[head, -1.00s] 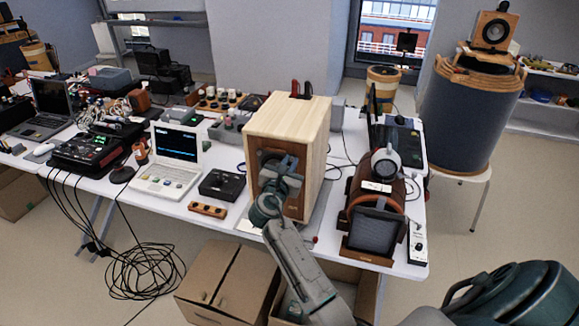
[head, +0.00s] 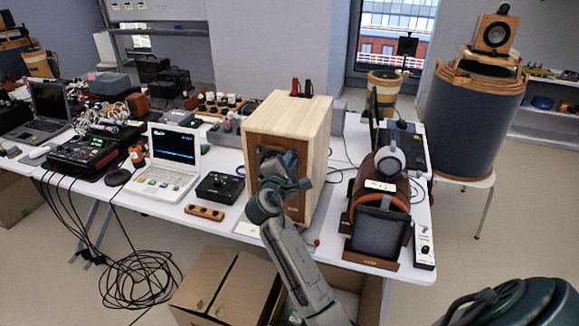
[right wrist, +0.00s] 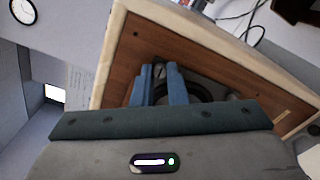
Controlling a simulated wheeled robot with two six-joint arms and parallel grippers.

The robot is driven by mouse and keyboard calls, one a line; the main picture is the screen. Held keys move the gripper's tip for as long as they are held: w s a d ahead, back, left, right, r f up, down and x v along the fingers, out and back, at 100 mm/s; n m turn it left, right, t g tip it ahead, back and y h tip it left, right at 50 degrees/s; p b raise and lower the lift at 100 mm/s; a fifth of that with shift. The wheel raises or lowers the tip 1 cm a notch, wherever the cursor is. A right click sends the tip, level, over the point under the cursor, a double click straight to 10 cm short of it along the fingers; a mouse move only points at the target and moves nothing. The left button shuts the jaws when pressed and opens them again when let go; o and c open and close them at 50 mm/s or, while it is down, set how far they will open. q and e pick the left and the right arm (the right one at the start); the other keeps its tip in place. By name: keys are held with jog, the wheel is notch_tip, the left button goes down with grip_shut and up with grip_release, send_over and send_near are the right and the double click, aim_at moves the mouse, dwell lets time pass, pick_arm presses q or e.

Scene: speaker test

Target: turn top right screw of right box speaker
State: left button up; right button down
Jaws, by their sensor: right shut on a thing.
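The box speaker (head: 312,128) stands on the white table, a pale wood cabinet with a brown front panel. My right gripper (head: 268,158) is up against its front and covers much of the panel and the round driver. In the right wrist view the two blue fingers of my right gripper (right wrist: 161,72) are close together at the brown panel (right wrist: 128,62), shut on a small grey screw (right wrist: 159,71) beside the dark driver ring. The screw is mostly hidden by the fingers. A small dark screw head (right wrist: 136,34) shows near the panel's corner. My left gripper is not in view.
A white laptop (head: 172,165), a black control box (head: 220,187) and a wooden strip (head: 204,212) lie left of the speaker. Headphones (head: 389,160) rest on a brown cylinder at the right.

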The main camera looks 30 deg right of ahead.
jog(key=shift+f+m+b, duration=0.1)
jog(key=shift+m+b, duration=0.2)
jog(key=shift+m, duration=0.3)
jog(key=c, duration=1.5)
grip_release()
jog(key=shift+o, duration=0.2)
jog(key=p+v, duration=0.1)
jog(key=v, duration=1)
